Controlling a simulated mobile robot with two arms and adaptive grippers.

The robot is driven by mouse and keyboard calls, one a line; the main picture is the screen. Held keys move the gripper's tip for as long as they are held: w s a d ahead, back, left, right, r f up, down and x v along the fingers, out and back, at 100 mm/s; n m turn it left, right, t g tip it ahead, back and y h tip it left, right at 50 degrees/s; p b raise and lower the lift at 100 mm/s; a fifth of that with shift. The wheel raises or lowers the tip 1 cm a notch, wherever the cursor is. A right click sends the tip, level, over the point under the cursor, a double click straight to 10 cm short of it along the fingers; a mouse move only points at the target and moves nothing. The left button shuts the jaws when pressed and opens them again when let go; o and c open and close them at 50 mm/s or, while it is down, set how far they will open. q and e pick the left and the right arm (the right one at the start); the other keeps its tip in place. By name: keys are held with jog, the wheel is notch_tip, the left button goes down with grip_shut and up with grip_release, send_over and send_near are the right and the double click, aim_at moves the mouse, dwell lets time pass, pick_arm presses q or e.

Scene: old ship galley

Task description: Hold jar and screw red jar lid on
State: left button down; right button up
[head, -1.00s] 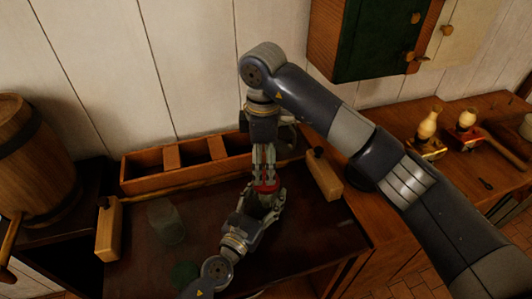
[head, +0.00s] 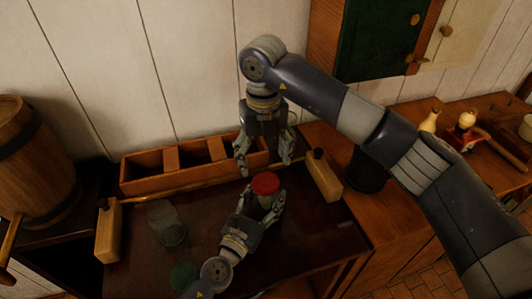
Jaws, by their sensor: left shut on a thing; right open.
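The jar (head: 266,200) stands on the dark table with the red lid (head: 265,183) on its mouth. The lid looks level; how tightly it sits cannot be told. My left gripper (head: 265,207) is shut around the jar's body from the front and hides much of it. My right gripper (head: 265,168) is open and empty, pointing down above and slightly behind the lid, apart from it.
A second glass jar (head: 166,223) and a green lid (head: 184,276) are at the table's left. A wooden compartment box (head: 140,181) lies along the back. Wooden blocks stand at left (head: 108,230) and right (head: 325,175). A barrel (head: 35,155) is far left.

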aim_at(266, 182)
jog(key=n, duration=0.5)
jog(key=shift+d+r+n, duration=0.1)
jog(key=shift+r+n, duration=0.1)
jog(key=shift+n, duration=0.2)
jog(key=n, duration=0.3)
jog(key=shift+r, duration=0.1)
jog(key=n, duration=0.4)
jog(key=shift+d+r, duration=0.1)
jog(key=n, duration=0.4)
jog(key=shift+s+r+n, duration=0.1)
jog(key=shift+r+n, duration=0.05)
jog(key=shift+n, duration=0.25)
jog(key=shift+f, duration=4.05)
